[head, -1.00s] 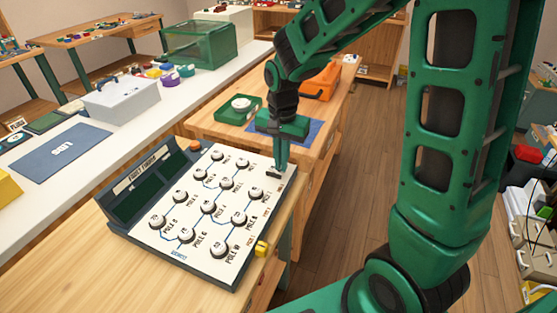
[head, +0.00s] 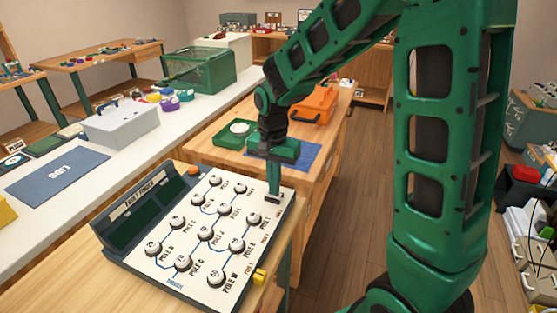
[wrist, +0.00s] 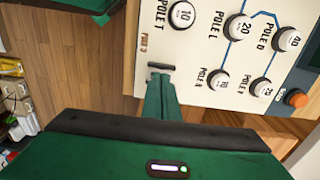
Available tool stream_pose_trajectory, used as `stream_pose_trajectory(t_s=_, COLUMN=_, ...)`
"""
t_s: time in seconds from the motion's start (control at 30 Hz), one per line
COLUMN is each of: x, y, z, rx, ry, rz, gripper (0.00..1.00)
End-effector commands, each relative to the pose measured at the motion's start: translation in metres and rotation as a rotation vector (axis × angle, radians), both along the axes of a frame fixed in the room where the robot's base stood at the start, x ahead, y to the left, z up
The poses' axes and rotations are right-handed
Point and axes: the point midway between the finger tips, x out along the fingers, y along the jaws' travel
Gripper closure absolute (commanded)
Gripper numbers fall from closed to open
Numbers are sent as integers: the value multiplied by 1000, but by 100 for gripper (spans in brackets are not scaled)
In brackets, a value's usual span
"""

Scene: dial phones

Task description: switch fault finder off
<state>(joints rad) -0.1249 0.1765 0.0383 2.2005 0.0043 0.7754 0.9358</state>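The fault finder (head: 205,270) is a white sloped panel in a dark case on the wooden bench, with several numbered dials labelled as poles and dark screens on its left side. A small dark switch (wrist: 160,67) sits near a panel edge in the wrist view, beside a small label. It is at the far right corner in the head view, partly hidden by my fingers. My gripper (head: 273,194) points down at this corner with its fingers together and nothing seen between them. Its fingertips (wrist: 160,82) are right beside the switch; I cannot tell whether they touch. The switch's position is unclear.
An orange button (head: 194,171) and a yellow part (head: 260,276) are on the case's edges. A green tray (head: 236,134), a blue mat (head: 305,155) and an orange toolbox (head: 314,104) lie on the bench behind.

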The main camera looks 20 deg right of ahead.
Motion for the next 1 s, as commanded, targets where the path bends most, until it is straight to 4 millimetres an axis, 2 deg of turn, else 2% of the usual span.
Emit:
stream_pose_trajectory(t_s=0.2, x=-11, y=-8, z=55, rx=-4, ry=-30, rz=-14, gripper=100)
stream_pose_trajectory(t_s=0.5, x=-18, y=-11, z=117, rx=-6, ry=-35, rz=-18, gripper=100)
stream_pose_trajectory(t_s=0.7, x=-19, y=-12, z=139, rx=-6, ry=-34, rz=-19, gripper=100)
stream_pose_trajectory(t_s=1.0, x=-20, y=-13, z=144, rx=-6, ry=-31, rz=-19, gripper=100)
